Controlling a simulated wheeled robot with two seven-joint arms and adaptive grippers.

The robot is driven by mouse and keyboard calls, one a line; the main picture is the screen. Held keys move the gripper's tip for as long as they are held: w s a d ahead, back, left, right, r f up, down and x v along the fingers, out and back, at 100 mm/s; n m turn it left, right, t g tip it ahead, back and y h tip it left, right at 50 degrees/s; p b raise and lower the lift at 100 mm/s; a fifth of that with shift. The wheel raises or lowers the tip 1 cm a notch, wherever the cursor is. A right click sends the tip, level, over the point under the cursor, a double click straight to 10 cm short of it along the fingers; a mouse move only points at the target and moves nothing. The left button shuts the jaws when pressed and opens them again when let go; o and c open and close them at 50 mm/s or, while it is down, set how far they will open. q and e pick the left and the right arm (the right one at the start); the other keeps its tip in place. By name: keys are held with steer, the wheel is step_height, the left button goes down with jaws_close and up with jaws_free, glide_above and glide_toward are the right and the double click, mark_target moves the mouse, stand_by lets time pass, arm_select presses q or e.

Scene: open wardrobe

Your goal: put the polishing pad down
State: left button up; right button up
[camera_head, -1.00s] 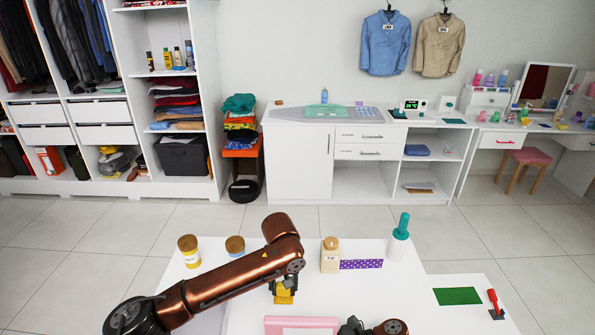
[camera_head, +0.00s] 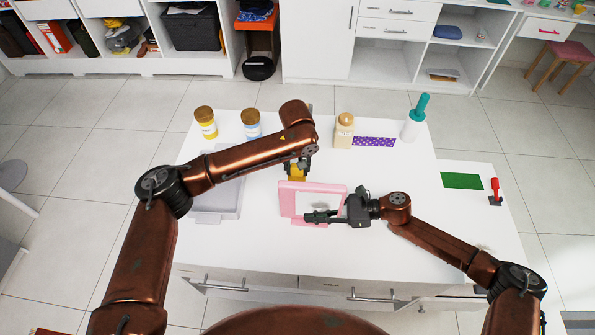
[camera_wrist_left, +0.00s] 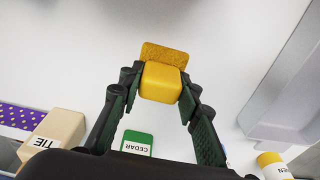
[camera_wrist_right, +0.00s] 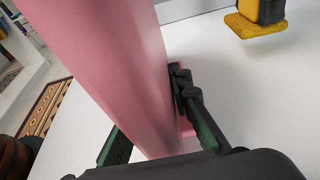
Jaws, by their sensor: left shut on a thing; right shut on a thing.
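The polishing pad (camera_head: 295,174) has a yellow block grip over a flat rough yellow sole. My left gripper (camera_head: 297,163) is shut on its block, over the middle of the white table, just behind a pink-framed panel (camera_head: 286,204). In the left wrist view the pad (camera_wrist_left: 161,82) sits between the fingertips. The right wrist view shows the pad (camera_wrist_right: 258,22) at the top right; I cannot tell whether its sole touches the table. My right gripper (camera_head: 318,216) is shut on the pink frame, which also fills much of the right wrist view (camera_wrist_right: 110,60).
A grey tray (camera_head: 205,218) lies left of the pad. A green mat (camera_head: 462,181) lies right. Table between panel and mat is clear.

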mark_target(297, 175)
arm_select(q)
steer(key=shift+f, duration=1.85)
steer(key=shift+f, duration=0.15)
steer(key=o, duration=1.1)
steer(key=shift+o, duration=0.5)
step_height(297, 175, up, 12)
steer(key=s, duration=0.1)
steer(key=shift+s, duration=0.2)
steer(key=shift+o, duration=0.2)
step_height(297, 175, up, 2)
steer(key=shift+r, duration=0.1)
steer(key=shift+w+f, duration=0.2)
steer(key=shift+f, duration=1.75)
steer(key=shift+w+f, duration=0.25)
steer(key=shift+f, duration=1.75)
steer(key=shift+w+f, duration=0.2)
steer(key=shift+f, duration=1.75)
